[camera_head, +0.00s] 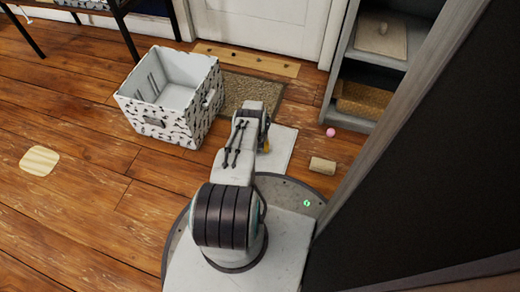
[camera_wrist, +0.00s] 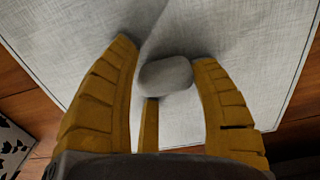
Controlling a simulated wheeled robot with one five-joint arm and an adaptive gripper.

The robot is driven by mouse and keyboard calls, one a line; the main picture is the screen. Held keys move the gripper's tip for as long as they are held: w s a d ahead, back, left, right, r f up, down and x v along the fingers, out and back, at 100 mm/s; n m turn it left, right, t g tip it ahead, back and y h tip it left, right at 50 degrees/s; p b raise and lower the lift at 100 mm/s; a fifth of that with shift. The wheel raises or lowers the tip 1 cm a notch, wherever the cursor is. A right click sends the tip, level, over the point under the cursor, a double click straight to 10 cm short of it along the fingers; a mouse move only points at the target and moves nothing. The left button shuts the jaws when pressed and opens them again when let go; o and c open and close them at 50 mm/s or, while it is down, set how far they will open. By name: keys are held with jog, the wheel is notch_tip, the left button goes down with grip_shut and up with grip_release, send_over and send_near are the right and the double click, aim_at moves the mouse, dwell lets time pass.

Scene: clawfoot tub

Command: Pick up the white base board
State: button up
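The white base board (camera_head: 281,150) lies on the wooden floor just ahead of my base, partly hidden by my arm. In the wrist view the pale board (camera_wrist: 252,48) fills most of the picture, with a rounded grey knob (camera_wrist: 165,75) standing on it. My gripper (camera_head: 266,144) is low over the board in the head view. In the wrist view my gripper (camera_wrist: 166,64) has its yellow fingers apart, one on each side of the knob. The knob fills the gap between the fingertips, but I cannot tell whether they press on it.
A cork-like cylinder (camera_head: 322,165) and a pink ball (camera_head: 331,132) lie to the right. A grey shelf unit (camera_head: 385,60) stands at right. A wooden plate (camera_head: 39,160) lies on open floor at left.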

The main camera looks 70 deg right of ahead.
jog(key=shift+a, duration=0.1)
grip_shut()
jog(key=shift+w+r, duration=0.1)
jog(key=shift+r, duration=0.05)
dwell(0.6)
